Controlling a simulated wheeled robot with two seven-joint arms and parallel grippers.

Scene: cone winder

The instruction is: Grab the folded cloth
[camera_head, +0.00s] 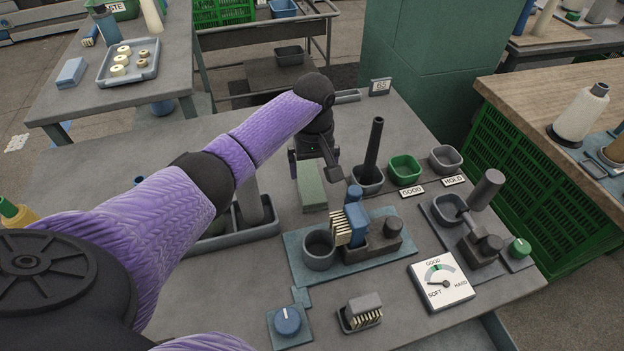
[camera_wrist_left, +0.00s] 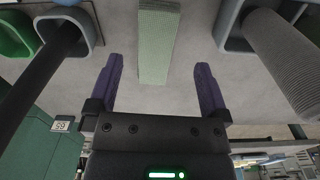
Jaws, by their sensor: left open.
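The folded cloth (camera_head: 312,190) is a pale green, flat, oblong block lying on the grey table in the head view. In the left wrist view the cloth (camera_wrist_left: 158,45) points in between the two purple fingers, its near end level with the fingertips. My left gripper (camera_head: 311,164) is over the far end of the cloth, its fingers pointing down. In the left wrist view my left gripper (camera_wrist_left: 158,75) is open, with clear table between each finger and the cloth. My right gripper is not in view.
A grey cup with a dark rod (camera_head: 371,160) stands close right of the cloth. A grey tray (camera_head: 232,235) with grey cylinders is close left, partly behind my arm. A blue-grey fixture (camera_head: 350,252) with a brush sits in front. Green and grey bowls (camera_head: 404,170) are further right.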

